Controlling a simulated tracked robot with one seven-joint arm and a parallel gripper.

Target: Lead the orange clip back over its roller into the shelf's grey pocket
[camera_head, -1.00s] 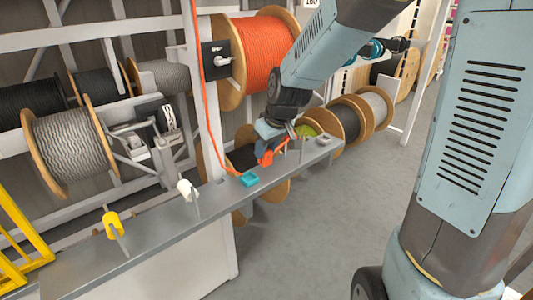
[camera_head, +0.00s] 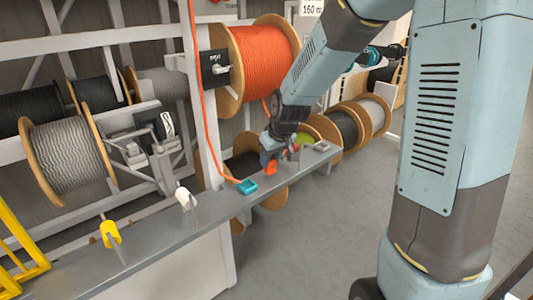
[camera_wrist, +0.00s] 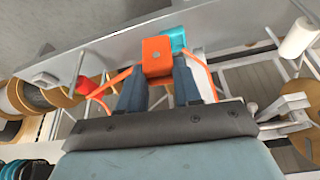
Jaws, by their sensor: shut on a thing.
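My gripper (camera_wrist: 160,85) is shut on the orange clip (camera_wrist: 158,57), its two dark fingers on either side of the clip's lower part. In the head view the clip (camera_head: 270,168) is close to the shelf's edge, between the teal pocket (camera_head: 247,186) and the grey pocket (camera_head: 321,146). The grey pocket lies at the shelf's far end and also shows in the wrist view (camera_wrist: 45,78). A red roller (camera_wrist: 88,87) on a thin post stands left of the clip in the wrist view. Orange cord (camera_wrist: 112,82) runs from the clip toward it; whether it bears on the roller is unclear.
The grey shelf (camera_head: 155,238) carries a white roller (camera_head: 186,198) and a yellow roller (camera_head: 110,233) on posts. A large orange reel (camera_head: 262,62) stands behind, its cord hanging down to the shelf. Open floor (camera_head: 330,230) lies in front.

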